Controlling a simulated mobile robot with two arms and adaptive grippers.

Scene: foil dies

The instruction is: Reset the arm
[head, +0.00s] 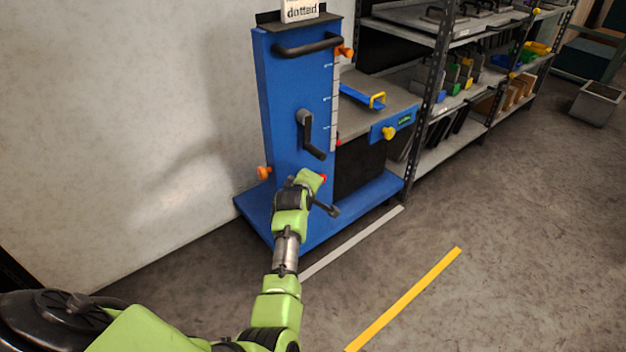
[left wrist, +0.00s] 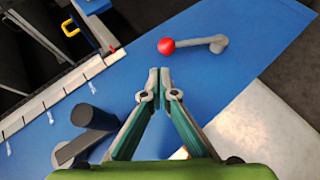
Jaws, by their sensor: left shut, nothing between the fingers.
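My left arm reaches from the lower left to the front of a blue machine (head: 285,95). My left gripper (left wrist: 160,72) is shut and empty, its fingertips together in front of the blue panel in the left wrist view. Just beyond the tips and slightly right is a grey lever with a red ball end (left wrist: 167,46); the fingers look apart from it. In the head view, my wrist hides the fingers and most of that lever. A dark crank handle (head: 311,135) is above my wrist; it also shows at lower left in the left wrist view (left wrist: 90,118). My right gripper is out of view.
The machine has a black top bar (head: 308,45), orange knobs (head: 264,173) and a side table (head: 365,115) with a yellow-handled blue tool. Shelves (head: 455,90) stand to the right. The floor beyond the yellow line (head: 405,298) is clear.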

